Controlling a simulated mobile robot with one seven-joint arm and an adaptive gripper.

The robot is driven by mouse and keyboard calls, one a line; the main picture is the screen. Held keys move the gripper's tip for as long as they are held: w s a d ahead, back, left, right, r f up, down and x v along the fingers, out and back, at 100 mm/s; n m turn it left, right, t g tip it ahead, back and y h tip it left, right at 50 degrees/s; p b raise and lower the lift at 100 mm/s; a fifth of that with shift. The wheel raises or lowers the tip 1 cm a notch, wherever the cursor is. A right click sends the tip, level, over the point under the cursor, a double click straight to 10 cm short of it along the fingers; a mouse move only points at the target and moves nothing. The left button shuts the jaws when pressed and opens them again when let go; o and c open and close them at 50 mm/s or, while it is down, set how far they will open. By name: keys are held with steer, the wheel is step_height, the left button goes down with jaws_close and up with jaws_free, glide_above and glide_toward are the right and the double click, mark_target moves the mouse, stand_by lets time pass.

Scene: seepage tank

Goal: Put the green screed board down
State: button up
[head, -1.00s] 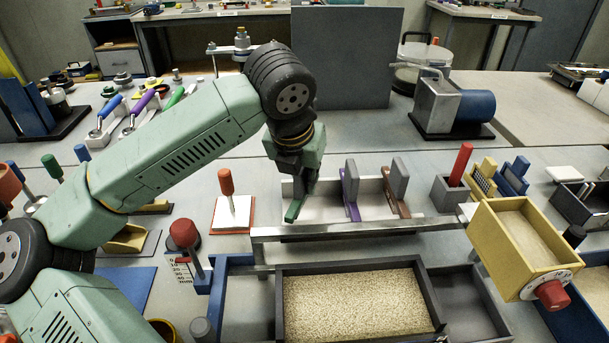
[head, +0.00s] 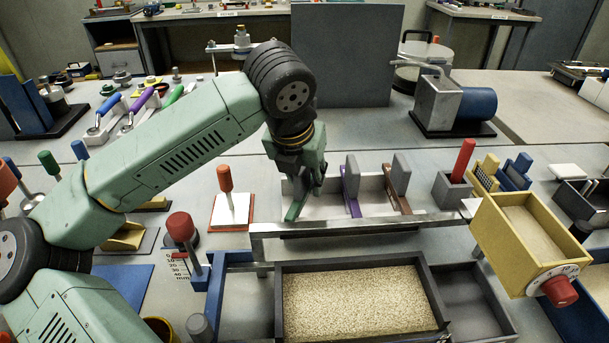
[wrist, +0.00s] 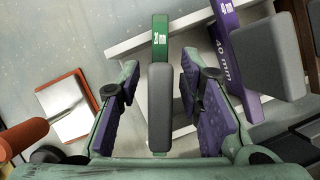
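The green screed board (wrist: 160,45) with its grey handle (wrist: 159,105) sits at the left end of the white rack (wrist: 122,48). In the head view the green board's end (head: 293,211) shows at the rack's front edge, below my gripper (head: 304,190). In the wrist view my gripper (wrist: 162,112) is open, with one purple-padded finger on each side of the handle and a visible gap on both sides. The board's underside and its seat in the rack are hidden.
A purple board (head: 352,195) and a brown board (head: 397,195) stand in the rack to the right. A metal rail (head: 350,226) runs in front, above the sand tray (head: 280,310).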

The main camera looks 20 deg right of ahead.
mark_target(296, 203)
steer(key=shift+r+p, duration=0.7)
steer(key=shift+p, duration=0.25)
steer(key=b+v, duration=0.2)
steer(key=v, duration=0.9)
steer(key=shift+r+b, duration=0.4)
steer(key=shift+s+a+f, duration=0.1)
steer(key=shift+s, duration=0.05)
